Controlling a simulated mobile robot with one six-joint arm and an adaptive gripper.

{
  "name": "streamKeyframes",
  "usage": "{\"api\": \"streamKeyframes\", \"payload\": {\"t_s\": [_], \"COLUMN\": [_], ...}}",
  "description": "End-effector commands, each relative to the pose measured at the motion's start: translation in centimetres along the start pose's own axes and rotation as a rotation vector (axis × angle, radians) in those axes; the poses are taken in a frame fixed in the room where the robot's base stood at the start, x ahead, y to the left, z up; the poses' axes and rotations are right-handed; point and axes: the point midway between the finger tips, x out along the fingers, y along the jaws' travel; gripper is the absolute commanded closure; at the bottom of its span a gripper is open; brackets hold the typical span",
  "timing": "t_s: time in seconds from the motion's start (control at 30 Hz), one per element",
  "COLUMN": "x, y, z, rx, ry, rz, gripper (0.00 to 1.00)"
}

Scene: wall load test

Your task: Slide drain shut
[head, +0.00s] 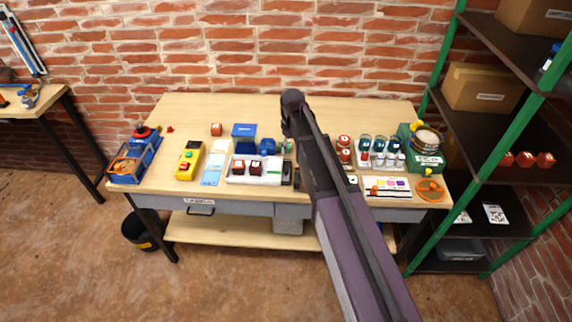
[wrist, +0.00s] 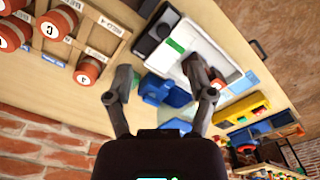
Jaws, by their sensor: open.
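No part is labelled as the drain where I can read it, so I cannot tell which piece it is. A white tray (head: 255,180) with dark red blocks and a green strip sits mid-table. It also shows in the wrist view (wrist: 207,42), upper right of centre. A black piece (wrist: 152,38) lies beside it. My gripper (wrist: 162,93) is open and empty above the table; its right finger overlaps the tray in the picture. Blue parts (wrist: 166,90) show between the fingers, apparently below them. In the head view my arm hides the gripper and part of the table.
A yellow device (head: 189,160) and a blue crate (head: 135,160) stand left. Jars (head: 364,145), a green device (head: 425,150) and an orange dish (head: 431,190) stand right. A grey drawer front (head: 240,208) runs under the top. A green-posted shelf (head: 480,130) borders the right side.

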Motion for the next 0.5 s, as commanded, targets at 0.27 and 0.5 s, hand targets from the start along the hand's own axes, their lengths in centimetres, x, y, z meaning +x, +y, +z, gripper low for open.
{"api": "streamKeyframes", "payload": {"t_s": [0.27,0.5], "x": [-0.6,-0.6], "y": [-0.6,-0.5], "z": [-2.5,-2.4], "rx": [-0.063,-0.062], "ry": [0.000,0.000], "rz": [0.000,0.000], "gripper": [0.30,0.30]}}
